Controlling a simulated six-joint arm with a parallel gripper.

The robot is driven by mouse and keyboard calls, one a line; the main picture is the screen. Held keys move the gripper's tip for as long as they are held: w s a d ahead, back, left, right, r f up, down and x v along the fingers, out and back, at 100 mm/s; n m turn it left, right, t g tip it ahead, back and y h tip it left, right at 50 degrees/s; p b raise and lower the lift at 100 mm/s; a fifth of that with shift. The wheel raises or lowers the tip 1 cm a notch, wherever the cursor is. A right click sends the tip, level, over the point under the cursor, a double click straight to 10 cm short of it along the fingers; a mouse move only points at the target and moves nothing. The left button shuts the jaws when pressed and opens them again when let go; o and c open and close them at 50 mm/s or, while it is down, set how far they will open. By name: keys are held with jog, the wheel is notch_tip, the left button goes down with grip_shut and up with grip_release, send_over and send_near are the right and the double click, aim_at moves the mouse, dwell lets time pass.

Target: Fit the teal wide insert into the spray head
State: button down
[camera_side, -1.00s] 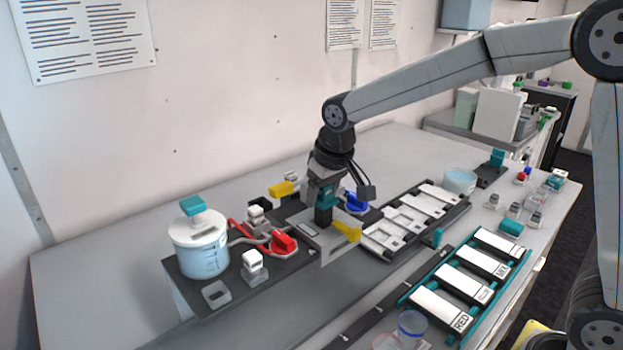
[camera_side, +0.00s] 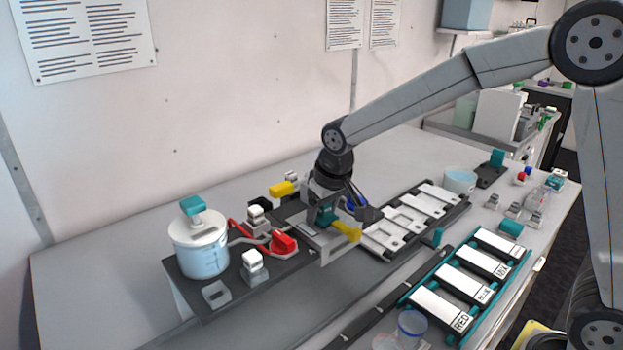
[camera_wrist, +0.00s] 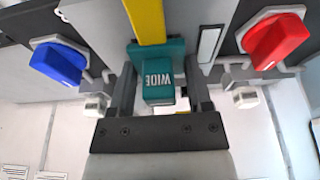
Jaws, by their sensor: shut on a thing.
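The teal wide insert (camera_wrist: 159,88), marked WIDE, is between the fingers of my gripper (camera_wrist: 160,72) in the wrist view. My gripper is shut on it. In the side view the teal insert (camera_side: 326,214) shows low under my gripper (camera_side: 324,208), at the grey spray head (camera_side: 338,247) on the dark base plate. A yellow bar (camera_wrist: 146,20) lies right against the insert's far edge; it shows as a yellow lever (camera_side: 346,232) in the side view. My gripper hides the seat, so I cannot tell how deep the insert sits.
A blue knob (camera_wrist: 58,62) and a red knob (camera_wrist: 276,41) flank the gripper. A lidded jar (camera_side: 200,250) stands at the left. A tray with white plates (camera_side: 403,222) lies to the right, and a teal rack (camera_side: 463,283) of labelled cards is at front right.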

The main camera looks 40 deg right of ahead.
jog(key=shift+f, duration=0.2)
grip_release()
jog(key=shift+f, duration=0.1)
jog(key=shift+s+d, duration=0.1)
jog(key=shift+d, duration=0.05)
jog(key=shift+c, duration=0.5)
jog(key=shift+o, duration=0.5)
jog(key=shift+r, duration=4.2)
